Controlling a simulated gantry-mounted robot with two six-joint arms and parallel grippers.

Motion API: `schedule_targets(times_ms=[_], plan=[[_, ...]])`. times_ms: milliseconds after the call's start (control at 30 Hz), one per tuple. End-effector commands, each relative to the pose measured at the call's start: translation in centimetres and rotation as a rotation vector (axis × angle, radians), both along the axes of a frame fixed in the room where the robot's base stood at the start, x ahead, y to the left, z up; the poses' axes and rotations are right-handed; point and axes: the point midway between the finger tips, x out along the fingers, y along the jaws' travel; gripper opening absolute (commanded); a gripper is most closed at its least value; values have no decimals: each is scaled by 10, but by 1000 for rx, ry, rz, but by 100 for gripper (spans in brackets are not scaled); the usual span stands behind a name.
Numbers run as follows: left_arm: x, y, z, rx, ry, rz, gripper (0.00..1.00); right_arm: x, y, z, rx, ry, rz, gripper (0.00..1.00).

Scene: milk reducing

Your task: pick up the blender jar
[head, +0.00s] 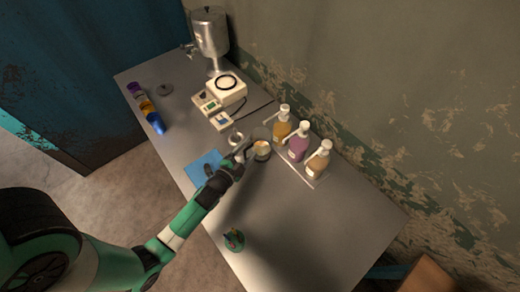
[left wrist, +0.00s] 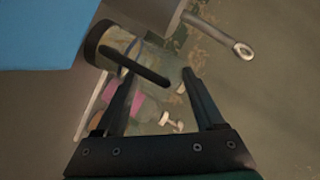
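The blender jar (head: 262,149) is a clear vessel with a dark part, standing on the grey table in front of the pump bottles. In the left wrist view, the jar (left wrist: 126,45) shows a black end and a black bar-like handle pointing toward my gripper. My left gripper (head: 243,157) is beside the jar, on its left in the head view. In the wrist view its two fingers (left wrist: 160,95) are apart, with the handle reaching toward the gap between them. Contact cannot be told. My right gripper is out of view.
Pump bottles (head: 298,146) stand behind the jar. A white appliance (head: 226,90), a steel dispenser (head: 210,38) and coloured cylinders (head: 145,108) are farther back. A blue sheet (head: 201,163) lies left of the gripper. A small green object (head: 234,240) is nearer. The table's right front is clear.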

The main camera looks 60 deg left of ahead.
Motion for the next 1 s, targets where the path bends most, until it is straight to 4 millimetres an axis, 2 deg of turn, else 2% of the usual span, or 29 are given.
schedule_targets(times_ms=[33,300,1000], plan=[[-1,0,-2,-3,4,0,50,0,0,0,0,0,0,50],[-1,-1,-3,-4,7,1,1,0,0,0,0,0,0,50],[-2,-1,-5,-4,13,1,0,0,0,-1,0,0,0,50]])
